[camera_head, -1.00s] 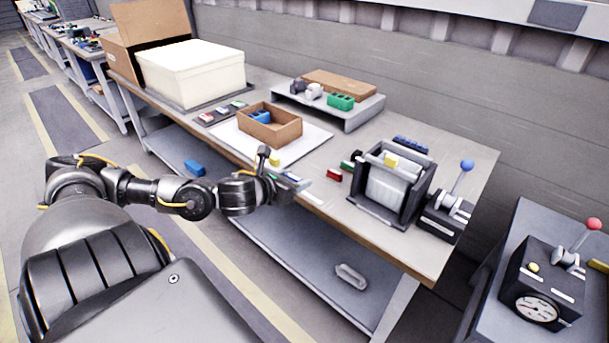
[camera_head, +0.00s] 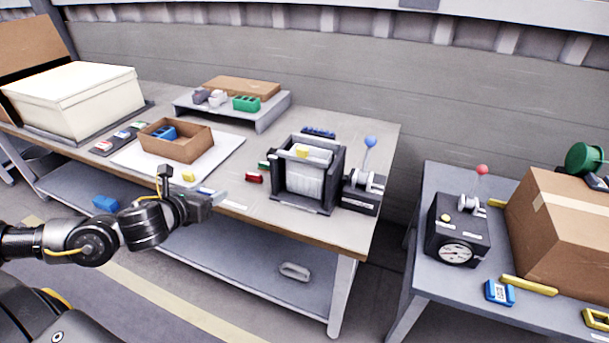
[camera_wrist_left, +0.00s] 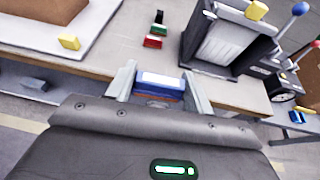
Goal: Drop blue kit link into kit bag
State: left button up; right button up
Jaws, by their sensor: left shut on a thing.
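My left gripper (camera_head: 214,197) is in front of the workbench's front edge, left of the kit bag. In the left wrist view the fingers (camera_wrist_left: 160,88) are shut on a blue block with a white label (camera_wrist_left: 160,79), which I take as the blue kit link. The head view hardly shows this block. The pale, see-through kit bag (camera_head: 303,185) hangs in a black frame on the bench; it also shows in the left wrist view (camera_wrist_left: 222,46). A yellow piece (camera_head: 302,151) is at the frame's top. My right gripper is not in view.
Red (camera_head: 254,177) and green (camera_head: 264,165) blocks lie between gripper and frame. A blue-knobbed lever box (camera_head: 361,194) stands right of the frame. A cardboard tray (camera_head: 190,148) with a blue piece sits left on a white mat (camera_head: 226,153). A second table (camera_head: 412,262) stands right.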

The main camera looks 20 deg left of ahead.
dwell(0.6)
pick_arm(q)
jog(key=shift+w+r+n+y, duration=0.25)
jog(key=shift+w+n+y, duration=0.05)
jog(key=shift+w, duration=0.05)
jog(key=w+d+r, duration=0.3)
jog(key=d, duration=0.4)
jog(key=w+d+r+m+h, duration=0.1)
jog(key=w+d+r, duration=0.1)
jog(key=d+r, duration=0.2)
jog(key=w+d+r, duration=0.3)
jog(key=d, duration=0.8)
jog(key=shift+w+r+m+h, duration=0.2)
jog(key=shift+w+m+h, duration=0.1)
jog(key=shift+w+h, duration=0.1)
